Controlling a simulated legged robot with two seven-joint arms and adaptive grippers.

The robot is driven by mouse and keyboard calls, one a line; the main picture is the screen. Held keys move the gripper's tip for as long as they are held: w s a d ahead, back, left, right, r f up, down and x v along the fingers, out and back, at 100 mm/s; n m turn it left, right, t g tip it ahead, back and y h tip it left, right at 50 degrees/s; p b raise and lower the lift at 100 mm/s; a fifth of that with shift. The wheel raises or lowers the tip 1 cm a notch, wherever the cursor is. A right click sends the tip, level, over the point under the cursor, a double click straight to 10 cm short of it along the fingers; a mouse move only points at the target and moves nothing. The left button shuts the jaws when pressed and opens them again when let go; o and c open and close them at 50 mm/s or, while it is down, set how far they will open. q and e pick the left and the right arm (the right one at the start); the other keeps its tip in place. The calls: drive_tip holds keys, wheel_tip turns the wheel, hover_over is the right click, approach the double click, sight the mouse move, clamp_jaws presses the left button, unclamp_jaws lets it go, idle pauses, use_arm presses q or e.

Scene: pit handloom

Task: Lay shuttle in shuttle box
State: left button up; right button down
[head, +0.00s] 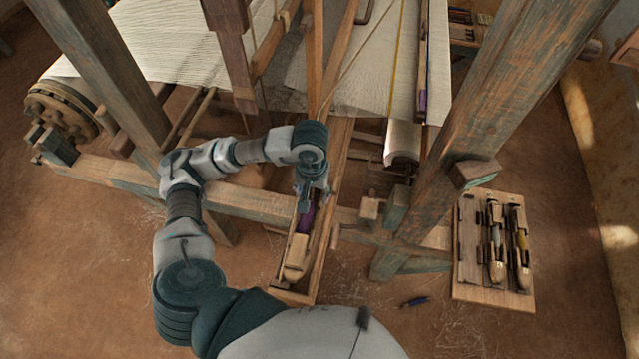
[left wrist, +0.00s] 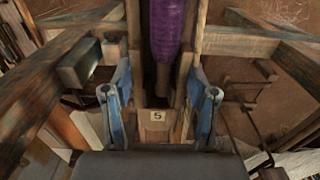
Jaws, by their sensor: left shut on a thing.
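The wooden shuttle (head: 297,252) with a purple bobbin lies lengthwise between the walls of the long narrow shuttle box (head: 318,262) in the head view. I cannot tell whether it rests on the box floor. My left gripper (head: 304,203) comes down from above and is shut on the shuttle near its far part, hiding that end. In the left wrist view, the blue fingers (left wrist: 160,80) stand on both sides of the shuttle, whose purple bobbin (left wrist: 166,28) runs toward the top edge. A tag marked 5 (left wrist: 157,115) shows between the fingers. My right gripper is not in view.
A wooden board (head: 485,294) at the right holds two more shuttles (head: 495,240), one with a grey and one with a yellow bobbin. A thick slanted loom post (head: 480,130) stands between it and the box.

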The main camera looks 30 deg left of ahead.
use_arm(q)
drive_tip(key=shift+s+d+f, duration=0.2)
drive_tip(key=shift+d, duration=0.05)
drive_tip(key=shift+d+f, duration=0.15)
drive_tip(key=shift+f, duration=0.05)
drive_tip(key=f, duration=0.1)
drive_tip(key=f+b, duration=0.1)
drive_tip(key=a+f, duration=0.1)
drive_tip(key=shift+w+f, duration=0.2)
drive_tip(key=shift+w, duration=0.15)
drive_tip(key=shift+s+a+f+b, duration=0.15)
drive_tip(key=shift+f+b, duration=0.8)
drive_tip(key=shift+b, duration=0.3)
drive_tip(key=shift+d+f+b, duration=0.45)
drive_tip(key=shift+f+b, duration=0.4)
drive_tip(key=shift+b, duration=0.2)
drive_tip(key=shift+f+b, duration=0.3)
drive_tip(key=shift+b, duration=0.2)
drive_tip(key=shift+a, duration=0.35)
drive_tip(key=o, duration=1.5)
drive_tip(key=shift+c, duration=0.2)
drive_tip(key=shift+d, duration=0.15)
